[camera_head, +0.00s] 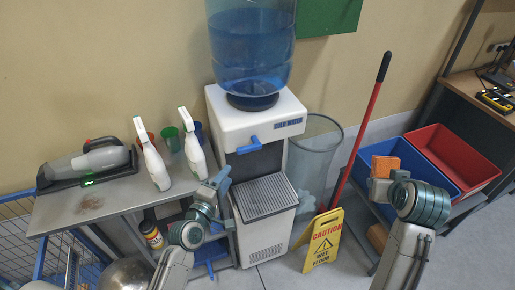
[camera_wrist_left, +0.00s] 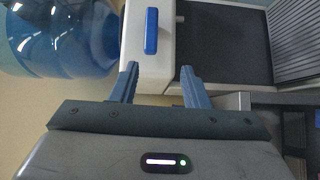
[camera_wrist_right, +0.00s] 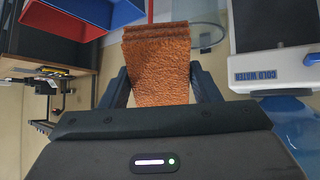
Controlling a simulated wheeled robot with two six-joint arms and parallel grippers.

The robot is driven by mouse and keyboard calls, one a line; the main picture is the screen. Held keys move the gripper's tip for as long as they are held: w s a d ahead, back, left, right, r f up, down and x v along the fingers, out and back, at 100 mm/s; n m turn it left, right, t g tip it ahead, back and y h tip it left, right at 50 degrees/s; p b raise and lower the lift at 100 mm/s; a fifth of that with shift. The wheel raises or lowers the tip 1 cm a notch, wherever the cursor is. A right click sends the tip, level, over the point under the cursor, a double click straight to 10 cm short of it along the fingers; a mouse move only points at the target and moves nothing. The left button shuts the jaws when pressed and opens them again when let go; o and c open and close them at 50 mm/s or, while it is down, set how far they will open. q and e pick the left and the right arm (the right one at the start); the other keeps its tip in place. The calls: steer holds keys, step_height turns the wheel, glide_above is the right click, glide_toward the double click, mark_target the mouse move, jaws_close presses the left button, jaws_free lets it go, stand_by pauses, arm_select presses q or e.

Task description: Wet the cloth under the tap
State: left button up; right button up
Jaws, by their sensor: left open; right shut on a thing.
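The orange cloth (camera_head: 384,166), a thick folded block, is in my right gripper (camera_head: 382,180). It fills the space between the fingers in the right wrist view (camera_wrist_right: 160,70). In the head view it is in front of the blue crate, well right of the dispenser. The tap has a blue lever (camera_head: 249,146) on the front of the white cold water dispenser (camera_head: 222,110). The lever also shows in the left wrist view (camera_wrist_left: 151,31). My left gripper (camera_head: 219,180) is open and empty, in front of the dispenser and left of its drip tray (camera_head: 264,197).
A grey table (camera_head: 60,212) at left holds two spray bottles (camera_head: 152,160), cups and a handheld vacuum (camera_head: 90,160). Blue (camera_head: 400,150) and red (camera_head: 455,150) crates are further right.

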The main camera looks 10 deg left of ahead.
mark_target(242, 153)
steer(key=shift+d+r, duration=0.1)
steer(key=shift+r, duration=0.1)
arm_select(q)
steer(key=w+d, duration=0.1)
steer(key=w, duration=0.3)
steer(key=w+p, duration=0.1)
steer(key=w, duration=0.3)
steer(key=w+d+r+p, duration=0.1)
steer(key=w, duration=0.3)
steer(key=shift+d+r, duration=0.1)
steer(key=shift+d, duration=0.2)
arm_select(e)
step_height(242, 153, up, 2)
steer(key=shift+r, duration=0.1)
arm_select(q)
steer(key=shift+s, duration=0.1)
jaws_close()
